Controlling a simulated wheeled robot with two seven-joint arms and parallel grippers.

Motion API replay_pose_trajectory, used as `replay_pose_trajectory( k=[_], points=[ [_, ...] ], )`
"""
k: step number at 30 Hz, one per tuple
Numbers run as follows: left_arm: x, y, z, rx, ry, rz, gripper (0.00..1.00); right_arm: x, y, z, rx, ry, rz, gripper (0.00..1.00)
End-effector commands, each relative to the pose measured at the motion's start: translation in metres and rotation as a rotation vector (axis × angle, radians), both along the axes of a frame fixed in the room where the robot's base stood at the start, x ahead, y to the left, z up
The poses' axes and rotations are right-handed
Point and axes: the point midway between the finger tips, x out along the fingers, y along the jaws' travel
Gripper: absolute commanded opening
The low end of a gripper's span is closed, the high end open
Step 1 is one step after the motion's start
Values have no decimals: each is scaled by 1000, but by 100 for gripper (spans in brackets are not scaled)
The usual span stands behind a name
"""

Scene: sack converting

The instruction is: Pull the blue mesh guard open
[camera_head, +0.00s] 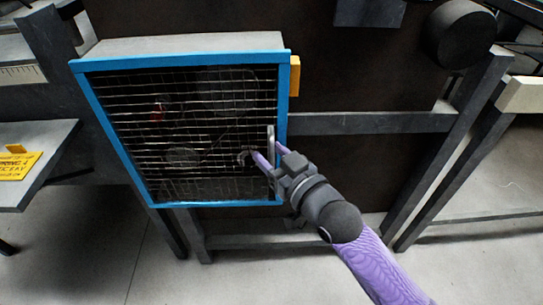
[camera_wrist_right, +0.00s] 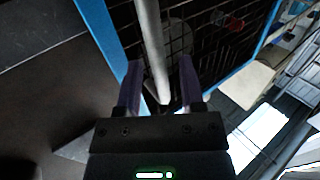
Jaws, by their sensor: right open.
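The blue mesh guard (camera_head: 180,57) is a blue frame with wire mesh across the front of a grey box, and it looks shut. Its upright metal handle (camera_head: 270,145) is near the right side of the frame. My right gripper (camera_head: 262,158) is at the lower part of the handle, with its fingers apart. In the right wrist view the handle (camera_wrist_right: 150,45) runs down between the two purple fingers of the gripper (camera_wrist_right: 158,85). I cannot tell whether either finger touches it. The blue frame also shows in the right wrist view (camera_wrist_right: 103,32). My left gripper is not in view.
A yellow block (camera_head: 295,76) sits at the box's upper right edge. Grey frame bars (camera_head: 370,123) run to the right. A grey shelf with a yellow sign (camera_head: 18,165) stands at the left. The floor (camera_head: 240,270) in front is clear.

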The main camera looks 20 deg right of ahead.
Motion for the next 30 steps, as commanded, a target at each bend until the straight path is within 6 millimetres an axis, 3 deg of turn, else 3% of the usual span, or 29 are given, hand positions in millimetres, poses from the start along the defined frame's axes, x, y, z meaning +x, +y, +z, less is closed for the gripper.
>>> replay_pose_trajectory(
  k=[2, 9, 18, 30],
  points=[
    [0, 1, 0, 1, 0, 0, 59, 0, 0, 0, 0, 0, 0, 50],
    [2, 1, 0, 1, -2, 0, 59, 0, 0, 0, 0, 0, 0, 1],
    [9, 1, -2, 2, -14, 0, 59, 0, 0, 0, 0, 0, 0, 0],
    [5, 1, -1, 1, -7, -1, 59, 0, 0, 0, 0, 0, 0, 0]
  ],
)
